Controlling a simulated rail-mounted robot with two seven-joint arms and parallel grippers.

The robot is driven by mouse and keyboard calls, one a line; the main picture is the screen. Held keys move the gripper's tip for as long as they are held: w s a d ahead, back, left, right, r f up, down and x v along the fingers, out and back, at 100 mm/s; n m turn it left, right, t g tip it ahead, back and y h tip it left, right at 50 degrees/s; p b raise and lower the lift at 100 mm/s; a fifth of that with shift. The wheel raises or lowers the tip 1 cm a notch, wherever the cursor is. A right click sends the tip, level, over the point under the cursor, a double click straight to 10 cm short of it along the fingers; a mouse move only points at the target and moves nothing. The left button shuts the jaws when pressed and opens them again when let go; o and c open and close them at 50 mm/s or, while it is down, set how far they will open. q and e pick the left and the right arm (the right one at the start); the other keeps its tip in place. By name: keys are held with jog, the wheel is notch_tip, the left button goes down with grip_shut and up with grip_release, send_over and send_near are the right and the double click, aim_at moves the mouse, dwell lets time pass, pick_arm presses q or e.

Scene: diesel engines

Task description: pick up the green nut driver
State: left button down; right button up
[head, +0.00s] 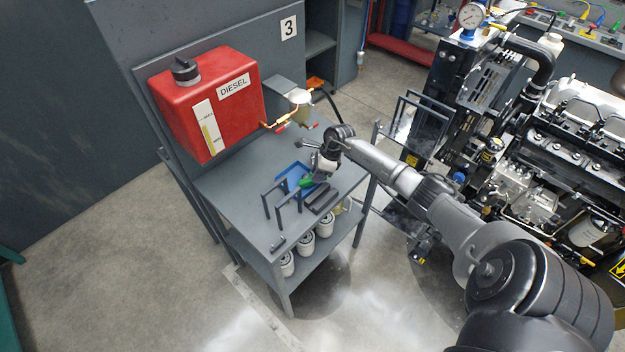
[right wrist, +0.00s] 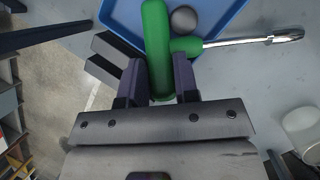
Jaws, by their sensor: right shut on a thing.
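The green nut driver (right wrist: 156,45) shows large in the right wrist view. A thick green bar stands between my fingers, and a shorter green piece with a shiny steel shaft reaches right from it. In the head view a bit of its green (head: 305,182) shows below my right gripper (head: 316,174), over the cart top. My right gripper (right wrist: 160,85) is shut on the green bar, one dark finger on each side. I cannot tell whether the driver touches what is below it. My left gripper is not in view.
A blue tray (right wrist: 235,14) lies beneath the driver, with a grey round thing (right wrist: 184,19) in it. Dark blocks (head: 321,197) and upright handles stand close by on the cart (head: 235,186). A red diesel tank (head: 180,105) sits at the back; white filters (head: 306,245) are on the lower shelf.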

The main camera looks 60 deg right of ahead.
grip_shut()
jog(key=shift+r, duration=0.1)
